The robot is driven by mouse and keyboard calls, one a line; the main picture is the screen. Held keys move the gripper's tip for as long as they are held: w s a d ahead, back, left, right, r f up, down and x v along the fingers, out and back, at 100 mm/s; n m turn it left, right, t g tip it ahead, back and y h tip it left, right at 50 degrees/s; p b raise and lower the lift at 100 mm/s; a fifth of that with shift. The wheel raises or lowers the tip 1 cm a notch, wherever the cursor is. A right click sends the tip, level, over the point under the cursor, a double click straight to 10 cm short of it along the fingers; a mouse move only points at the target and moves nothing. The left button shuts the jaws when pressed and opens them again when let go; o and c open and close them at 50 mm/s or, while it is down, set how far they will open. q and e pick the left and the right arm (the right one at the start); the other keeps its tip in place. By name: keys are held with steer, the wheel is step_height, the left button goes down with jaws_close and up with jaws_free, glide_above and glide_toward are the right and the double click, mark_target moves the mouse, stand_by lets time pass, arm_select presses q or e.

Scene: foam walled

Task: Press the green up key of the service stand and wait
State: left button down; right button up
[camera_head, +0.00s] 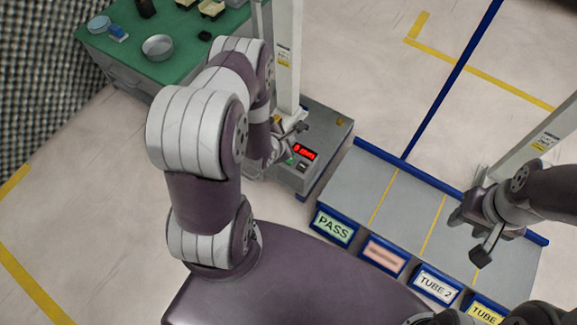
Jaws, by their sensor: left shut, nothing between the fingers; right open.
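The service stand (320,137) is a grey box with a white post rising from it, beyond my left arm. Its top carries a lit red display (304,152) and a dark key (302,167). The green key (290,161) shows as a small green patch beside the display, close to my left gripper and partly hidden. My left gripper (296,130) is shut and empty, over the near left part of the stand. I cannot tell whether it touches the key. My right gripper (470,236) is open and empty above the right part of the grey rack.
A grey rack with blue edges (361,177) lies right of the stand, its lanes split by yellow lines. Its front labels include PASS (334,226) and TUBE 2 (436,285). A green table (110,58) with a round tin (158,47) stands at the upper left.

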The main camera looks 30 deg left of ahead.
stand_by(0.3)
arm_select(q)
steer(key=b, duration=0.8)
glide_above(288, 161)
step_height(288, 161, down, 8)
steer(key=shift+a+f, duration=0.1)
steer(key=shift+f, duration=0.25)
steer(key=shift+f, duration=0.15)
stand_by(1.2)
steer(key=shift+f+b, duration=0.3)
steer(key=shift+b, duration=0.05)
